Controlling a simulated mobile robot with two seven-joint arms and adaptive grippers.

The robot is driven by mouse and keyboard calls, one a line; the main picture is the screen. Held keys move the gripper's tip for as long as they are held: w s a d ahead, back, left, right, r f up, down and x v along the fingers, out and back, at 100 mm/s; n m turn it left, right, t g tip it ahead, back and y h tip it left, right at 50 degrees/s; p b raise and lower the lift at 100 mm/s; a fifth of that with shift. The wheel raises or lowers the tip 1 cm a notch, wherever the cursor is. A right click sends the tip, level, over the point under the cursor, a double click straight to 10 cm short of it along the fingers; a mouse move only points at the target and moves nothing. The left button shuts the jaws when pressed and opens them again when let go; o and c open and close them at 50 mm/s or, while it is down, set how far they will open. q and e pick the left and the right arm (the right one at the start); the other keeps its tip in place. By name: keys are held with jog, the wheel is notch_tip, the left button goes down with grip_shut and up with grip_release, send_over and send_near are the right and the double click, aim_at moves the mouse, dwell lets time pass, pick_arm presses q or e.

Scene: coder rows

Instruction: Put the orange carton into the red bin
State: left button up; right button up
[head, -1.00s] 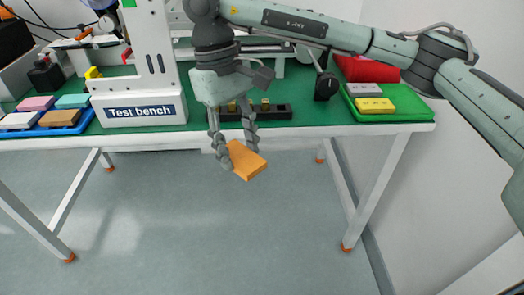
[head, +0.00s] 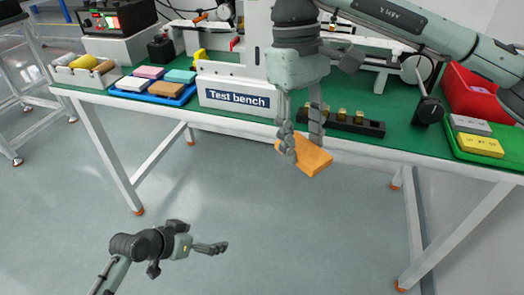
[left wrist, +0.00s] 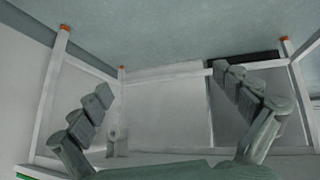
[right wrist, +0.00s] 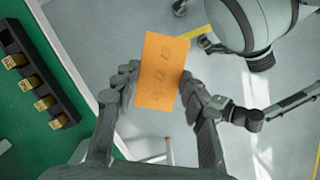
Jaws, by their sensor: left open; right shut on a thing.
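The orange carton (head: 312,158) is a flat box, held in my right gripper (head: 302,145) in front of the bench's front edge. The right wrist view shows the carton (right wrist: 162,72) between the two fingers of the right gripper (right wrist: 157,92), with dark marks on its face. The red bin (head: 474,95) stands at the back right of the bench, partly behind my right arm. My left gripper (head: 218,248) is low over the floor at the lower left, away from the carton. In the left wrist view its fingers (left wrist: 170,95) are spread and empty.
The green-topped bench (head: 405,150) carries a green tray (head: 462,152) with a grey and a yellow box, beside the red bin. A black block with brass parts (head: 352,124) lies near the front edge. A white test bench machine (head: 236,96) and a blue tray (head: 180,99) stand left.

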pick_arm(q)
jog(key=w+d+r+m+h, duration=0.25)
jog(key=d+r, duration=0.25)
jog(key=r, duration=0.5)
jog(key=m+g+h, duration=0.2)
jog(key=m+h, duration=0.5)
jog(key=h, duration=0.1)
send_near(324, 151)
jog(key=w+f, duration=0.1)
jog(key=x, duration=1.1)
jog(key=shift+w+f, duration=0.3)
jog(key=shift+a+y, duration=0.1)
jog(key=shift+y, duration=0.15)
jog(key=c, duration=1)
jog(key=shift+c, duration=0.3)
